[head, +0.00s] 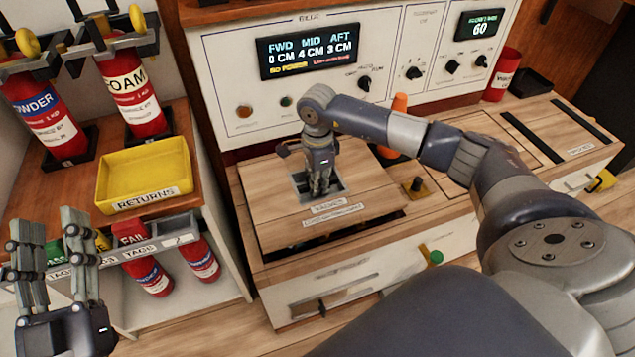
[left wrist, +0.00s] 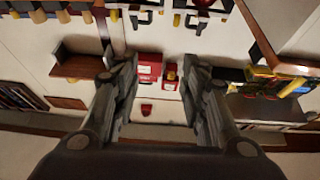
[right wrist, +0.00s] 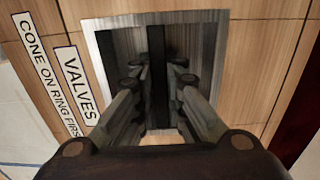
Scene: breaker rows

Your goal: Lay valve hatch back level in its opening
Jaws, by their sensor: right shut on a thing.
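The valve hatch (head: 260,200) is a wooden panel labelled VALVES with a square metal recess. In the head view it sits slightly raised and out of line with its opening, with a dark gap (head: 335,233) along its front and right edges. My right gripper (head: 319,188) reaches down into the recess. In the right wrist view its fingers (right wrist: 157,82) are shut on the dark handle bar (right wrist: 157,45) of the hatch (right wrist: 245,65). The inside of the opening is mostly hidden under the hatch. My left gripper (head: 52,232) is open and empty, far left of the hatch.
An orange cone (head: 400,103) stands behind my right forearm. A yellow returns tray (head: 145,170) and fire extinguishers (head: 133,95) are at the left. The console (head: 310,50) rises behind the counter.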

